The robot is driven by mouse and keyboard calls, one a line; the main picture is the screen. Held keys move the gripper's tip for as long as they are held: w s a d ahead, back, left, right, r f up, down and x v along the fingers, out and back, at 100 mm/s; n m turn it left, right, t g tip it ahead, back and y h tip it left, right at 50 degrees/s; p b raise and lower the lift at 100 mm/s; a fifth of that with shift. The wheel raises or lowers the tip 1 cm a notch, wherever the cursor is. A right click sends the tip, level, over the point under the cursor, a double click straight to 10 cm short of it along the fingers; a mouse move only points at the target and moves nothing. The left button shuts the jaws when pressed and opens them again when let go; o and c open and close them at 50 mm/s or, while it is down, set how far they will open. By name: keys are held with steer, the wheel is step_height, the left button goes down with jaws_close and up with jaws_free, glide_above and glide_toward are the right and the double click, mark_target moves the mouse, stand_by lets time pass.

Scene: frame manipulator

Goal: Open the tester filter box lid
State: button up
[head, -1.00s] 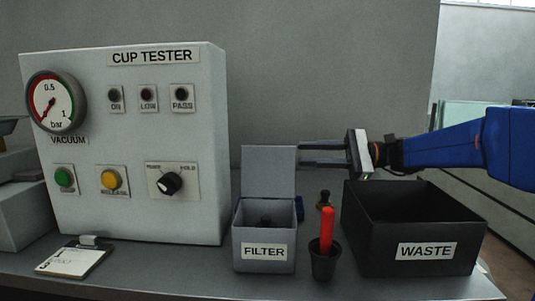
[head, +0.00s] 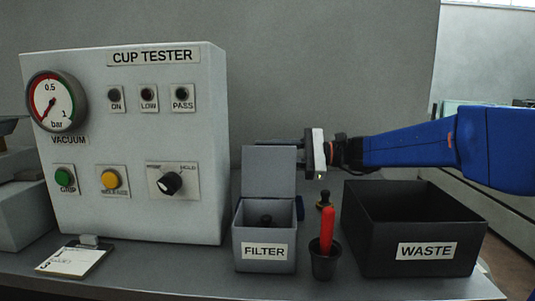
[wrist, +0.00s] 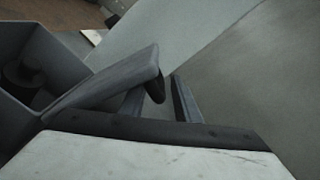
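The grey filter box (head: 264,262), labelled FILTER, stands on the bench between the tester and the waste bin. Its lid (head: 269,172) is raised and stands roughly upright at the back of the box. A small dark knob-like thing (head: 266,220) shows inside. My gripper (head: 287,143) is at the right, its fingers reaching left behind the lid's top edge, with the tips hidden. In the wrist view, my gripper's fingers (wrist: 162,95) are apart, and the lid (wrist: 105,88) slants across in front of one. I cannot tell whether they touch it.
The cup tester panel (head: 130,140) stands left of the box. The black waste bin (head: 425,252) is right. A notepad (head: 70,261) lies at left.

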jaws_close()
steer(key=shift+r, duration=0.1)
